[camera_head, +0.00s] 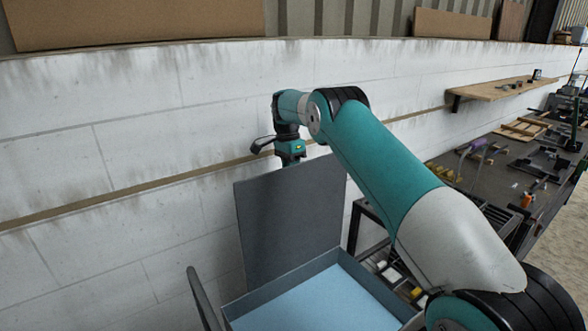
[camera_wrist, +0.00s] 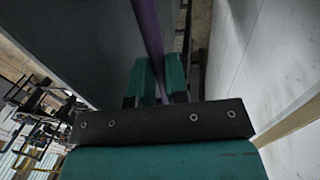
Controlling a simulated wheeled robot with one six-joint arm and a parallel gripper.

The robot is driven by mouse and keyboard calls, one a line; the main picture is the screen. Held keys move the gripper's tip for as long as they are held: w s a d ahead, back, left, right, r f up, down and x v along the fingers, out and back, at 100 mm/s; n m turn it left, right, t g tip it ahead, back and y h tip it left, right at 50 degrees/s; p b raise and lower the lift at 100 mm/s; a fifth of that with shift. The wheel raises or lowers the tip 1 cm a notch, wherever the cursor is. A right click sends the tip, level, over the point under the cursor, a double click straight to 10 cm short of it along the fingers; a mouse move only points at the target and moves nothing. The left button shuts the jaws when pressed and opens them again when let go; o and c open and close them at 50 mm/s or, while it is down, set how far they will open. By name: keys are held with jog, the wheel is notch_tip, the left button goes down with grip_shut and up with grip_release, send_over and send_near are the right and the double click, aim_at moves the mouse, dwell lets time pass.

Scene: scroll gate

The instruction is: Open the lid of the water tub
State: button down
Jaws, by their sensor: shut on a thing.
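The lid (camera_head: 290,215) is a dark grey panel standing up steeply at the back of the water tub (camera_head: 378,287). The tub is open on top and shows light blue water (camera_head: 312,305) inside. My gripper (camera_head: 291,160) is at the lid's top edge, and its fingertips are mostly hidden in the head view. In the wrist view the teal fingers of my gripper (camera_wrist: 155,82) are shut on a thin purple edge (camera_wrist: 149,35), with the lid's grey face (camera_wrist: 85,45) to the left.
A white block wall (camera_head: 120,170) runs close behind the lid. A dark curved bar (camera_head: 203,298) stands left of the tub. A workbench (camera_head: 480,170) with tools and a wooden shelf (camera_head: 500,88) are to the right.

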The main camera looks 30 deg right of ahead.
jog(key=shift+w+a+f, duration=0.1)
jog(key=shift+w+f, duration=0.15)
jog(key=shift+f, duration=0.35)
jog(key=c, duration=1.1)
grip_release()
jog(key=shift+r, duration=0.1)
jog(key=shift+r, duration=0.1)
jog(key=r+p, duration=0.2)
jog(key=p, duration=0.1)
jog(key=w+r+p, duration=0.1)
jog(key=r+p, duration=0.4)
jog(key=p, duration=0.2)
jog(key=shift+w+r, duration=0.15)
jog(key=shift+w, duration=0.1)
